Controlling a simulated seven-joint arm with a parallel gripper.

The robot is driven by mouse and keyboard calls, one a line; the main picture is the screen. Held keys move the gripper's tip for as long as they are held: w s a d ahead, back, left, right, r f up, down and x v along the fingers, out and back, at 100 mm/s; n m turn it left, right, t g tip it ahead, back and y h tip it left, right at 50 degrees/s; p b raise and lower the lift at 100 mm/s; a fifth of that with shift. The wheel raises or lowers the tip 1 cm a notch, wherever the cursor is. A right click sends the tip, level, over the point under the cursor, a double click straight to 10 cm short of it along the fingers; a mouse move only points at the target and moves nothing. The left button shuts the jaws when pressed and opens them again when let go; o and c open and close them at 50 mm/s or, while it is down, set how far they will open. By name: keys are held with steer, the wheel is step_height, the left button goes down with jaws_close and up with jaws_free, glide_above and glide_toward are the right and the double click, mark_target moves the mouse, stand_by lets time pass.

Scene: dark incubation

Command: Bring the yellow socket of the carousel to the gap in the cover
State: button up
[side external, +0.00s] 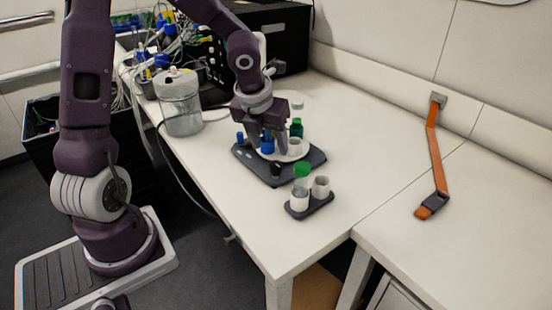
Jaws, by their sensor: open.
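The carousel stands on the bench with a dark square base (308,165) and a white round top (291,157). Blue, green and white parts show around its top, among them a green piece (297,128) at the back and a white cup (295,145) at the right. I cannot make out a yellow socket or the gap in the cover; my gripper hides part of the top. My gripper (275,149) points down, low over the carousel, with its jaws open. I cannot tell whether its fingers touch any part.
In front of the carousel, a small dark rack (311,208) holds two white cups, one with a green-capped tube (302,171). A clear lidded jar (181,105) stands at left. An orange strap (435,155) lies right. The bench between is clear.

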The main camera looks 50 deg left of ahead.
mark_target(276, 164)
steer(key=f+m, duration=0.1)
steer(key=f, duration=0.1)
steer(key=w+f+m, duration=0.1)
steer(key=f, duration=0.1)
steer(key=f+m, duration=0.1)
steer(key=f, duration=0.1)
steer(key=shift+w+f+t+h, duration=0.15)
steer(key=shift+w+t+h, duration=0.1)
steer(key=shift+t+h, duration=0.05)
jaws_close()
